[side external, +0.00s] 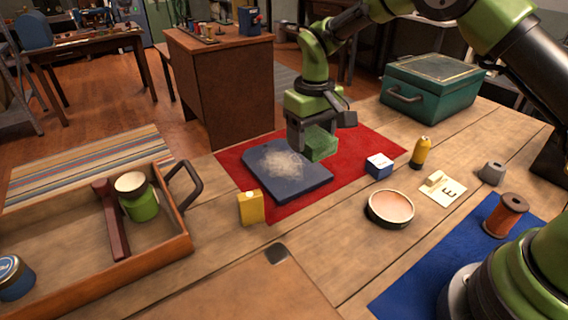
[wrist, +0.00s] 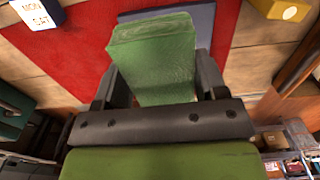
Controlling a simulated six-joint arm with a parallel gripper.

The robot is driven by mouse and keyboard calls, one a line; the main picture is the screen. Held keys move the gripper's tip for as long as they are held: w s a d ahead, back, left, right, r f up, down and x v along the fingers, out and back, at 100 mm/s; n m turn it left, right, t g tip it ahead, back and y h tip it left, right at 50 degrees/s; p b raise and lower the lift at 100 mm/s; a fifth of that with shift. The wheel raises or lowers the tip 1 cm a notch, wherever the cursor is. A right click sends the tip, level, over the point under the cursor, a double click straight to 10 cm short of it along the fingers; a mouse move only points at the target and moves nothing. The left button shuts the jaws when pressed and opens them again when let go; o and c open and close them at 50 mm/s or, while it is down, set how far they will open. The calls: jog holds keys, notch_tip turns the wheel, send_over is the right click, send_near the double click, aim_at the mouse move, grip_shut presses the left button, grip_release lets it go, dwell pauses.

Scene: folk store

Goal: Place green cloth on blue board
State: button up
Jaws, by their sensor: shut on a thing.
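The green cloth (side external: 320,142) is a folded block held between the fingers of my gripper (side external: 309,138). It also shows in the wrist view (wrist: 155,55), between the dark fingers of the gripper (wrist: 157,90). The blue board (side external: 292,187) lies flat on the red mat, with a pale dusty patch (side external: 280,161) on its top. The cloth is over or beside the board's far right part; I cannot tell whether it touches it. In the wrist view the board (wrist: 205,22) shows partly behind the cloth, which hides the rest.
The red mat (side external: 357,148) lies under the board. A yellow box (side external: 251,207), a blue-white block (side external: 379,166), a round bowl (side external: 390,221) and a yellow bottle (side external: 420,152) stand nearby. A wooden tray (side external: 60,254) is at left, a green toolbox (side external: 430,94) at the back right.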

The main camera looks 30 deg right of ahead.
aim_at(309, 172)
jog(key=w+d, duration=0.2)
jog(key=shift+w+d+r, duration=0.15)
jog(key=shift+w+r, duration=0.15)
jog(key=shift+w+d+f, duration=0.1)
jog(key=shift+f, duration=0.1)
notch_tip(309, 172, down, 9)
jog(key=shift+f, duration=0.2)
jog(key=shift+f, duration=0.1)
jog(key=o, duration=0.9)
jog(key=shift+o, duration=0.2)
notch_tip(309, 172, up, 12)
jog(key=shift+r, duration=0.2)
